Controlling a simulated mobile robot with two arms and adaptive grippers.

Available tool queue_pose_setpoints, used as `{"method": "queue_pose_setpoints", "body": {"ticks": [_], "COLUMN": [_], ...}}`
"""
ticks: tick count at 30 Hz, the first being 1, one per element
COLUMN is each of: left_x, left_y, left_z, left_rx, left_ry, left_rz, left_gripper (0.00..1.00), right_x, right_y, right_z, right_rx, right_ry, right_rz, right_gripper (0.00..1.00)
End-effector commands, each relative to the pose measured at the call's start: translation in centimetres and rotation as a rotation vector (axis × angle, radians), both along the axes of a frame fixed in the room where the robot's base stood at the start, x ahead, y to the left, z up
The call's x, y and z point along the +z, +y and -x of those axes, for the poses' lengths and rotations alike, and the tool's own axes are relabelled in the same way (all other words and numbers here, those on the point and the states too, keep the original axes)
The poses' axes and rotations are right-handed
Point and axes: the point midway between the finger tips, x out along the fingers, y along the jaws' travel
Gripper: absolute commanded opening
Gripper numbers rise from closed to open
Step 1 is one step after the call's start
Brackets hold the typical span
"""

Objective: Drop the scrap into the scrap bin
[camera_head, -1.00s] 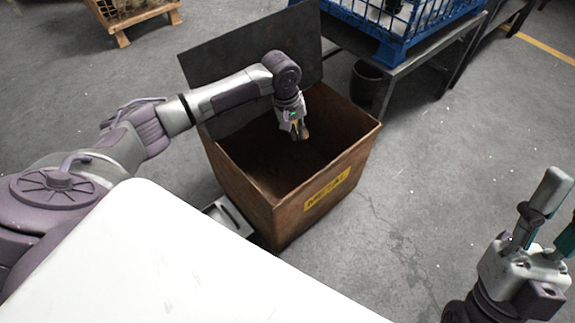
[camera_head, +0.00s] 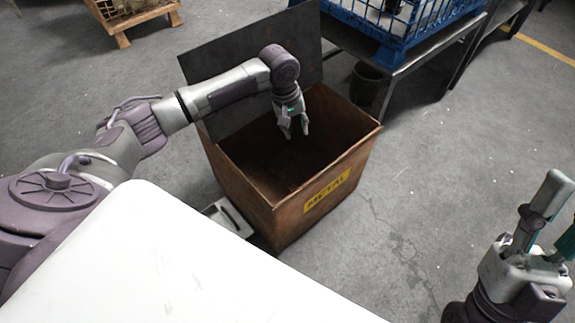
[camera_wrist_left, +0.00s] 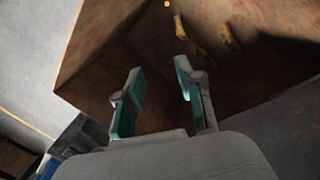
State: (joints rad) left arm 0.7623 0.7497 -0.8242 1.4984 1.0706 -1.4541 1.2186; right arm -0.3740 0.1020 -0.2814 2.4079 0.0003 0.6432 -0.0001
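The scrap bin (camera_head: 305,198) is an open, rusty brown metal box with a yellow METAL label on its front. My left gripper (camera_head: 297,135) hangs over its opening, fingers pointing down, apart and empty. In the left wrist view its fingers (camera_wrist_left: 158,68) are spread with nothing between them. Beyond the fingertips, brownish elongated pieces, apparently scrap (camera_wrist_left: 231,38), show against the dark bin interior; whether they are falling or lying there I cannot tell. My right gripper (camera_head: 560,203) is at the right edge, fingers up and apart, with nothing visible between them.
A dark raised panel (camera_head: 230,65) stands behind the bin. A white surface (camera_head: 150,260) fills the front left. Grey floor is clear right of the bin.

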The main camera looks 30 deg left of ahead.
Motion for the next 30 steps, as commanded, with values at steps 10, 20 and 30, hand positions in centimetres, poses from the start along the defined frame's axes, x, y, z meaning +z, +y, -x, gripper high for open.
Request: {"method": "queue_pose_setpoints", "body": {"ticks": [10,20,30], "left_x": [7.2,10.0,10.0], "left_y": [1.1,1.5,1.5], "left_z": [0.9,1.3,1.3], "left_rx": [0.000,0.001,0.001], "left_ry": [-0.004,-0.001,-0.001], "left_rz": [-0.001,0.000,0.000], "left_gripper": [0.37,0.37,0.37], "right_x": [0.0,0.0,0.0], "right_y": [0.0,0.0,0.0], "right_z": [0.0,0.0,0.0], "right_rx": [0.000,0.000,0.000], "right_ry": [-0.001,-0.001,-0.002], "right_rz": [0.000,0.000,0.000], "right_gripper": [0.37,0.37,0.37]}}
